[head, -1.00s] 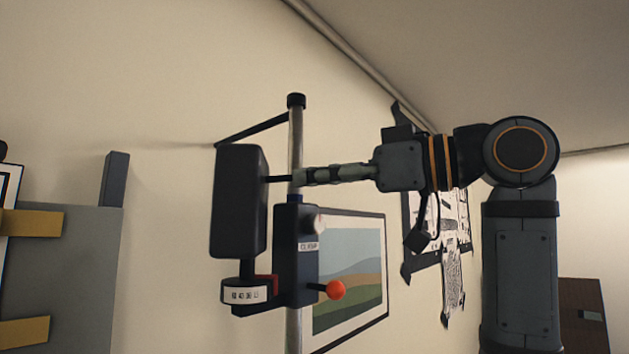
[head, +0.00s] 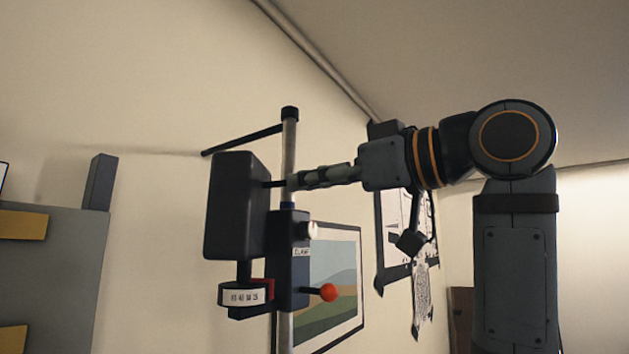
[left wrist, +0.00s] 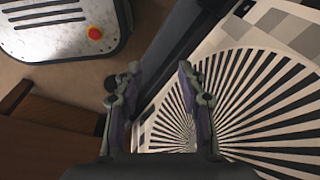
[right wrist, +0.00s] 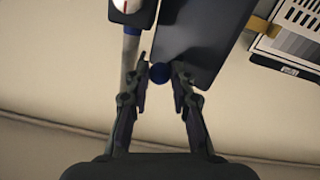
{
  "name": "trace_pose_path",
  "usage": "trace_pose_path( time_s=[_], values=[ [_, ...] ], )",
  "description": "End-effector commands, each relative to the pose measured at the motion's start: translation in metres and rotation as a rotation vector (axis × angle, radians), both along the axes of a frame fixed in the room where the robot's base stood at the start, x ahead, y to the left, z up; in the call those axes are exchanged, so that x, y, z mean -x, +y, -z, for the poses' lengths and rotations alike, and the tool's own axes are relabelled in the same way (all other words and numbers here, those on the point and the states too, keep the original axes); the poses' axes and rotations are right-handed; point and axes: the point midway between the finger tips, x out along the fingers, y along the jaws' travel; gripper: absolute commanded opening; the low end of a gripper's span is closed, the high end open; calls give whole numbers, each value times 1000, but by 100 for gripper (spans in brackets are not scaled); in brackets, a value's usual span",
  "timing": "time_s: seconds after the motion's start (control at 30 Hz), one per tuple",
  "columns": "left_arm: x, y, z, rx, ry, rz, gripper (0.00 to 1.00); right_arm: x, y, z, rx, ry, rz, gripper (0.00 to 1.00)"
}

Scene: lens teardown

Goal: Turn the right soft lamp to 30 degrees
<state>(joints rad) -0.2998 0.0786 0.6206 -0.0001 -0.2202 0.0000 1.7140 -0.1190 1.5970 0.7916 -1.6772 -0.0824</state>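The soft lamp is a dark upright box (head: 236,206) on a clamp block (head: 291,262) fixed to a metal pole (head: 289,150). A white scale label (head: 245,295) sits under the box. My right gripper (head: 297,181) is level with a short stub on the lamp's side, by the pole. My left gripper (left wrist: 157,82) is open and empty above a striped chart (left wrist: 240,100), out of the head view.
An orange-red knob (head: 327,292) sticks out from the clamp's right side. A framed landscape (head: 338,285) and posters (head: 395,235) are on the wall behind. A grey panel with yellow tabs (head: 65,265) stands at left. The left wrist view shows a pale base with a red button (left wrist: 95,33).

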Motion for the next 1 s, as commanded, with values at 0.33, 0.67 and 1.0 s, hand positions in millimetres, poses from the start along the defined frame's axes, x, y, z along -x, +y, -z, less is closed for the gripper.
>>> trace_pose_path(
  time_s=[0.33,0.67,1.0],
  values=[
    [1,1,0,-1,1,0,40,0,0,0,1,1,0,46],
    [2,3,0,-3,3,0,40,15,-22,-1,-1,-3,6,46],
    [1,2,0,-2,1,1,40,63,-82,0,1,-1,5,46]
  ],
)
